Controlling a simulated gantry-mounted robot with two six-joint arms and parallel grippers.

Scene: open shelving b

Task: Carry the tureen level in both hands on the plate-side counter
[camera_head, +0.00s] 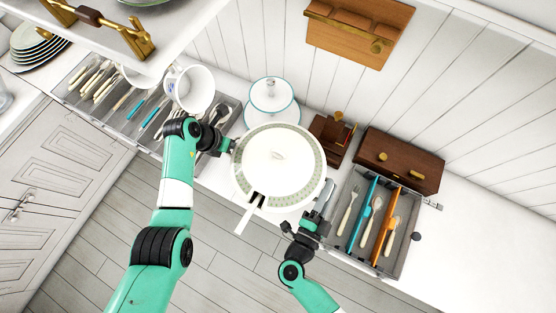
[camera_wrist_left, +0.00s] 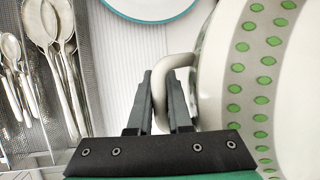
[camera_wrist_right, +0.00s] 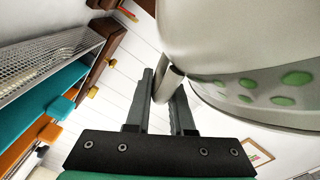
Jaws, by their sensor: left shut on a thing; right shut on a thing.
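The white tureen (camera_head: 278,165) has a lid, a ladle handle sticking out at the front, and a band of green dots. It is in the middle of the head view. My left gripper (camera_head: 230,146) is shut on its left handle, a loop that shows between the fingers in the left wrist view (camera_wrist_left: 172,92). My right gripper (camera_head: 322,197) is at its lower right side. In the right wrist view the fingers (camera_wrist_right: 168,90) are shut on the other handle, beside the tureen's dotted wall (camera_wrist_right: 235,60). Whether the tureen touches the counter is hidden.
Behind the tureen stands a tiered stand (camera_head: 272,95). A cutlery tray (camera_head: 345,235) is at right, before a dark wooden box (camera_head: 400,160). Another cutlery tray (camera_head: 125,115) and a white mug (camera_head: 195,90) are at left, with stacked plates (camera_head: 35,48) farther left. Counter at far right (camera_head: 480,240) is clear.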

